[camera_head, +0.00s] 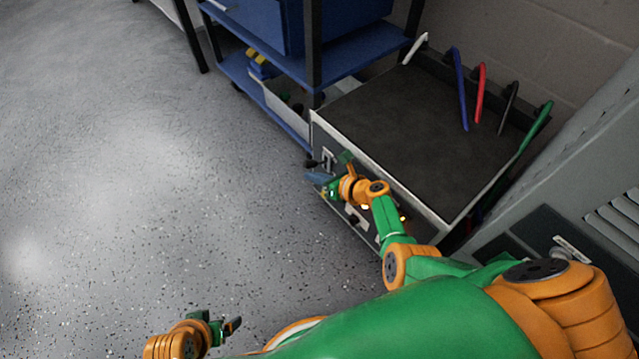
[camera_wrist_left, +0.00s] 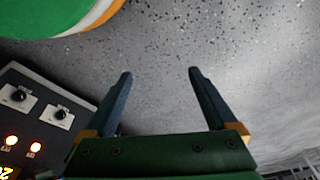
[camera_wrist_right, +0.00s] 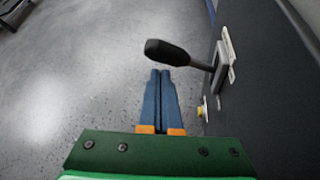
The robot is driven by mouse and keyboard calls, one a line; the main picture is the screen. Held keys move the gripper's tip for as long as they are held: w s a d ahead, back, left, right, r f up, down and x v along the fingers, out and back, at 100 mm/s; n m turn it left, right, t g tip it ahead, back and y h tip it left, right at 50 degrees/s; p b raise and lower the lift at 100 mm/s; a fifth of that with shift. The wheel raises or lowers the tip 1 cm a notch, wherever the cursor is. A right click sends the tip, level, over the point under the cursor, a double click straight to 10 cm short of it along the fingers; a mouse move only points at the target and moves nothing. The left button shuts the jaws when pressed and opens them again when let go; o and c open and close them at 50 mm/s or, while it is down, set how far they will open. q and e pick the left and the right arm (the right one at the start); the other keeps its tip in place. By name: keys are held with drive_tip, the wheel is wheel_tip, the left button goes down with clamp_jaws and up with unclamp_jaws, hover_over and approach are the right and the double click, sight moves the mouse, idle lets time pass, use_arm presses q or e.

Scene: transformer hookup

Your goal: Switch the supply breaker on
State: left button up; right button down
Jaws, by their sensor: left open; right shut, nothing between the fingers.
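The supply breaker's black lever (camera_wrist_right: 180,53) sticks out from a pale plate (camera_wrist_right: 225,62) on the dark front panel in the right wrist view. In the head view its dark knob (camera_head: 312,163) shows beside the panel's left end. My right gripper (camera_wrist_right: 161,74) is shut and empty. Its tips lie just below the lever in the right wrist view; I cannot tell whether they touch it. In the head view the right gripper (camera_head: 316,178) is close to the panel. My left gripper (camera_head: 232,326) is open and empty over the floor, and its spread fingers show in the left wrist view (camera_wrist_left: 160,76).
The grey cabinet (camera_head: 400,120) carries blue, red, black and green cables (camera_head: 480,92) at its rear. Lit lamps (camera_wrist_left: 12,141) and black knobs (camera_wrist_left: 18,94) sit on its panel. A blue shelf (camera_head: 285,55) stands behind. The floor (camera_head: 130,180) at left is clear.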

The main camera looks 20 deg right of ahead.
use_arm(q)
drive_tip(key=shift+s+f+p, duration=0.15)
drive_tip(key=shift+f+p, duration=0.15)
drive_tip(key=shift+f, duration=0.55)
drive_tip(key=shift+s+f+p, duration=0.15)
drive_tip(key=shift+f+p, duration=0.1)
drive_tip(key=shift+f, duration=0.55)
use_arm(e)
drive_tip(key=shift+w+d+r, duration=0.1)
drive_tip(key=shift+d+r, duration=0.15)
drive_tip(key=shift+r, duration=0.3)
use_arm(q)
drive_tip(key=s+a+f+g+p, duration=0.1)
drive_tip(key=s+a+f+p, duration=0.1)
drive_tip(key=s+f+p, duration=0.3)
drive_tip(key=shift+s+a+f+y, duration=0.3)
drive_tip(key=shift+s+f, duration=0.1)
drive_tip(key=shift+s, duration=0.05)
use_arm(e)
drive_tip(key=v, duration=0.7)
